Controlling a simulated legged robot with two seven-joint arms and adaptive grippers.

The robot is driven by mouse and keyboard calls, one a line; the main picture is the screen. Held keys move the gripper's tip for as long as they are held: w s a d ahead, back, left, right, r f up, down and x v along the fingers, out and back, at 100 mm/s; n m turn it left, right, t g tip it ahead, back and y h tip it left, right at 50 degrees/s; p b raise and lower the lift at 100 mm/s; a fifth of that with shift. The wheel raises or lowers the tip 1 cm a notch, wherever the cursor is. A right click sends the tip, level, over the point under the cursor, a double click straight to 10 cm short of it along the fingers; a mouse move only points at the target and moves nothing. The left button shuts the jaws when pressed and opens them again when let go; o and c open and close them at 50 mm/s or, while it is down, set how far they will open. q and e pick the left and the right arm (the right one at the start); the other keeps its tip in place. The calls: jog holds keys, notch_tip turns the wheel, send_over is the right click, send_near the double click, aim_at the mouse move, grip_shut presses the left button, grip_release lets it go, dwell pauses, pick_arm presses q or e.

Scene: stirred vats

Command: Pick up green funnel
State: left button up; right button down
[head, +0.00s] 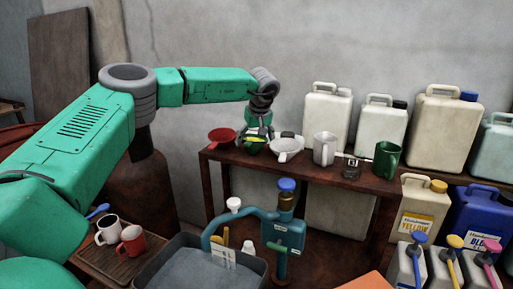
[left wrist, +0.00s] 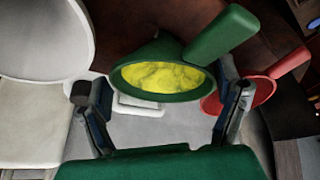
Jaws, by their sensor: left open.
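The green funnel (left wrist: 121,75) shows in the left wrist view, with a green rim, a mottled yellow inside and a thick green handle (left wrist: 222,33) pointing up and right. In the head view the green funnel (head: 253,149) is mostly hidden behind my left gripper (head: 258,132), at the shelf top's left part. My left gripper (left wrist: 155,88) is open, and its two fingers appear on either side of the funnel's bowl in the wrist view. I cannot tell whether they touch it. My right gripper is not in view.
A red funnel (head: 221,136) is left of the green one and a white funnel (head: 285,147) is right, both close. Pale jugs (head: 327,112) stand behind.

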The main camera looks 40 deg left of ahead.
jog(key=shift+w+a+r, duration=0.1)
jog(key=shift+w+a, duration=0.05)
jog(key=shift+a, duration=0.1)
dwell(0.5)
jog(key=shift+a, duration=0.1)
